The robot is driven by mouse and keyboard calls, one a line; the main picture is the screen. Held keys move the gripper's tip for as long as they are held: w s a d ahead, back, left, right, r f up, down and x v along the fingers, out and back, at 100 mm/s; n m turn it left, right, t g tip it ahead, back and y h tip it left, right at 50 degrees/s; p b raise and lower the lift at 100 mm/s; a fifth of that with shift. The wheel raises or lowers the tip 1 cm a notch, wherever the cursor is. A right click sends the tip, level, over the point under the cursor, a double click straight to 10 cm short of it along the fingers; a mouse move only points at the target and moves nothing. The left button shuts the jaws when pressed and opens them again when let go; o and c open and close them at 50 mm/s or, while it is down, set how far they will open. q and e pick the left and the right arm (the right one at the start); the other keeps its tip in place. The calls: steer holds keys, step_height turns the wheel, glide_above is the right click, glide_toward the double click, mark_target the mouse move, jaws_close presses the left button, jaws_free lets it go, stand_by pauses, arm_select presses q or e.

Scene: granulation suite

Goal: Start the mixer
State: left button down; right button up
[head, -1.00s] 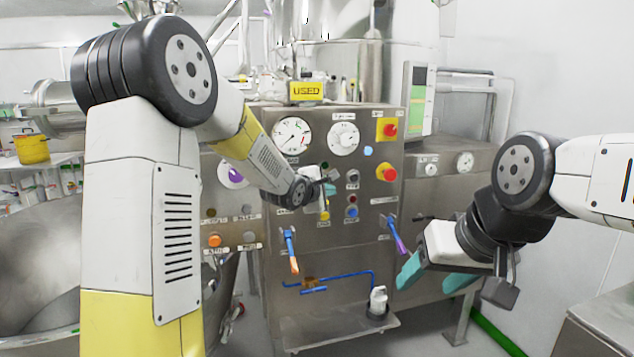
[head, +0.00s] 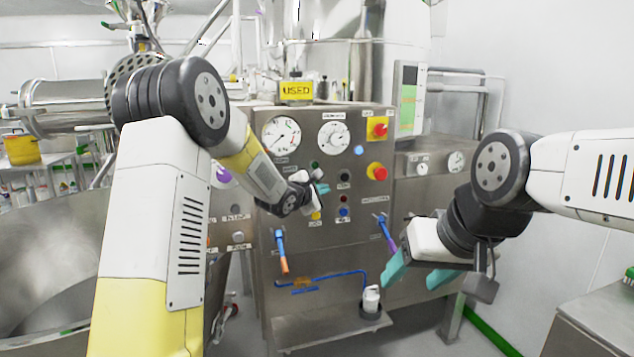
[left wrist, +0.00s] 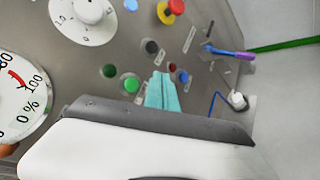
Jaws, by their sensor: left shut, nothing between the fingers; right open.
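The mixer's steel control panel (head: 345,255) faces me in the middle of the head view, with gauges, buttons and small lamps. My left gripper (head: 322,188) is shut and empty in front of the button cluster. In the left wrist view its teal fingertips (left wrist: 161,78) appear beside a bright green button (left wrist: 131,85) and a dark green one (left wrist: 112,70). I cannot tell whether the fingertips touch the panel. My right gripper (head: 418,278) is open and empty, right of the panel's lower part.
Two red emergency stops on yellow bases, upper (head: 378,128) and lower (head: 376,172), sit at the panel's right. A blue-orange lever (head: 281,253) and a purple-handled lever (head: 386,230) stick out below. A large steel bowl (head: 50,245) stands at left.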

arm_select(q)
steer(key=w+a, duration=0.2)
steer(key=w, duration=0.3)
steer(key=shift+w, duration=0.35)
steer(key=shift+w, duration=0.15)
stand_by(1.7)
steer(key=shift+w+a, duration=0.1)
steer(key=shift+w, duration=0.15)
